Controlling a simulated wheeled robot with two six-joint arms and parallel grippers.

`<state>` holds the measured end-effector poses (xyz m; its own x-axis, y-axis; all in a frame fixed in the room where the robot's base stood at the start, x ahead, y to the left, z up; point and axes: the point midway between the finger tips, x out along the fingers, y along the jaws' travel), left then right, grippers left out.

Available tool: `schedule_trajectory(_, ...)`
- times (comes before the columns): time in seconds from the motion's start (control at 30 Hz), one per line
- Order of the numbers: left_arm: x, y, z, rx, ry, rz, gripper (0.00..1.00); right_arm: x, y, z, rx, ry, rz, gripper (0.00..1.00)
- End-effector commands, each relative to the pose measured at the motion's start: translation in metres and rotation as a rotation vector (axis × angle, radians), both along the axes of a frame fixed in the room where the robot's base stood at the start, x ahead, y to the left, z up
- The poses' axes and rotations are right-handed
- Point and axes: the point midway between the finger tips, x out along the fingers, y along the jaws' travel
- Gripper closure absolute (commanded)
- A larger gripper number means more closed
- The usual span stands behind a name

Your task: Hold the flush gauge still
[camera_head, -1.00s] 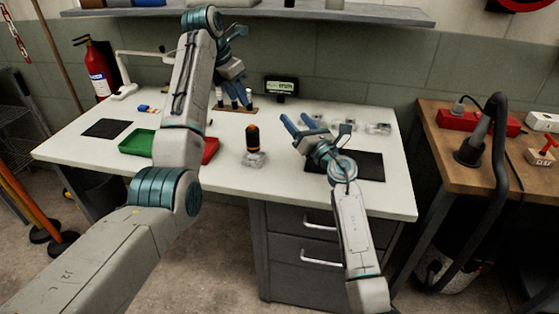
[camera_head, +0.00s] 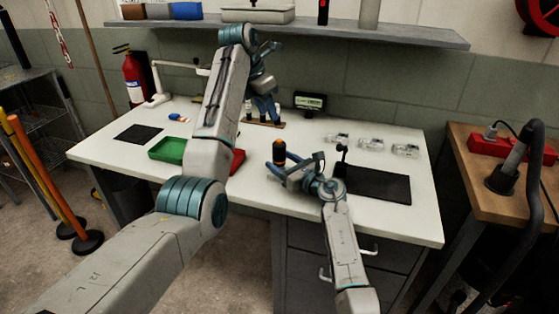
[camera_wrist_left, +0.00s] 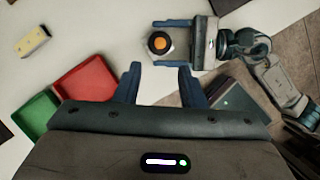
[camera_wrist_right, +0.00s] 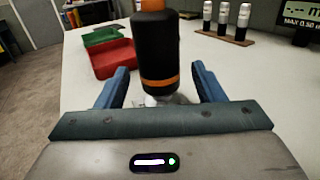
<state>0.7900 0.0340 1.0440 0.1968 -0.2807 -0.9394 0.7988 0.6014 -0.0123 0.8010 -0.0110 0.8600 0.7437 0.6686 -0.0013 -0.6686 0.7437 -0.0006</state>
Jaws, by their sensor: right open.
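The flush gauge, an upright black cylinder with orange bands (camera_head: 279,152), stands on the white table on a clear base. It also shows in the right wrist view (camera_wrist_right: 157,52) and from above in the left wrist view (camera_wrist_left: 159,43). My right gripper (camera_head: 274,163) is open, with one finger on each side of the gauge; in the right wrist view a gap shows beside the cylinder. The gauge's foot is partly hidden in the head view. My left gripper (camera_wrist_left: 159,68) is open and empty, higher up, with its fingers pointing down over the table.
A green tray (camera_head: 167,150) and a red tray (camera_head: 238,160) lie left of the gauge. A rack of several small cylinders (camera_wrist_right: 222,37) and a display (camera_head: 309,102) stand behind. A dark mat (camera_head: 378,185) and clear blocks (camera_head: 371,144) are on the right.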

Motion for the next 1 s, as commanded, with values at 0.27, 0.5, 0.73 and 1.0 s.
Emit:
schedule_trajectory(0.27,0.0000,0.0000,0.0000,0.000,0.000,0.000,0.64,0.0136,0.0124,0.0002,0.001,0.000,0.000,0.38)
schedule_trajectory(0.5,0.0000,0.0000,0.0000,0.000,0.000,0.000,0.64,0.0140,0.0125,0.0001,0.001,0.000,-0.001,0.38)
schedule_trajectory(0.73,0.0000,0.0000,0.0000,0.000,0.000,0.000,0.64,0.0140,0.0123,0.0001,0.001,0.000,-0.001,0.81)
schedule_trajectory(1.0,0.0000,0.0000,0.0000,0.000,0.000,0.000,1.00,0.0140,0.0121,0.0001,0.001,0.000,-0.001,0.95)
